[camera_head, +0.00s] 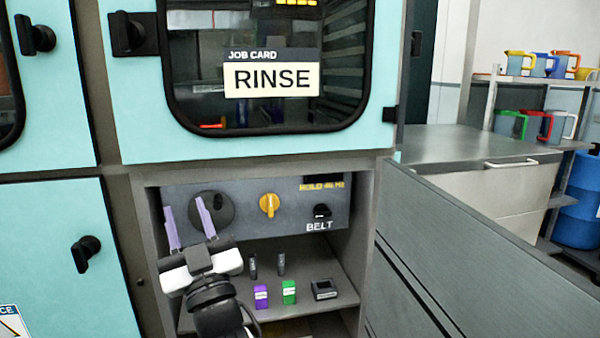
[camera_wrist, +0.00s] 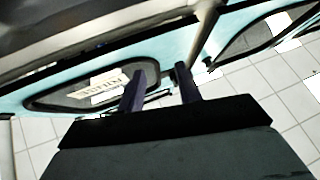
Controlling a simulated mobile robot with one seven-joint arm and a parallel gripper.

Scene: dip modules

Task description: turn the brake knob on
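A grey control panel (camera_head: 240,222) sits in an open bay below the teal door. It carries a large round black knob (camera_head: 220,207) at left, an orange-yellow knob (camera_head: 269,206) in the middle and a black switch (camera_head: 321,211) labelled BELT at right. I see no brake label, so I cannot tell which knob is the brake. My gripper (camera_head: 187,224) is open and empty, its purple fingers pointing up. Its right finger overlaps the black knob in the head view; contact cannot be told. The wrist view also shows the fingers apart (camera_wrist: 161,88).
A shelf (camera_head: 225,309) under the panel holds a purple block (camera_head: 260,296), a green block (camera_head: 289,291) and a black box (camera_head: 323,289). A grey open door (camera_head: 460,260) stands to the right. The JOB CARD on the window (camera_head: 271,79) reads RINSE.

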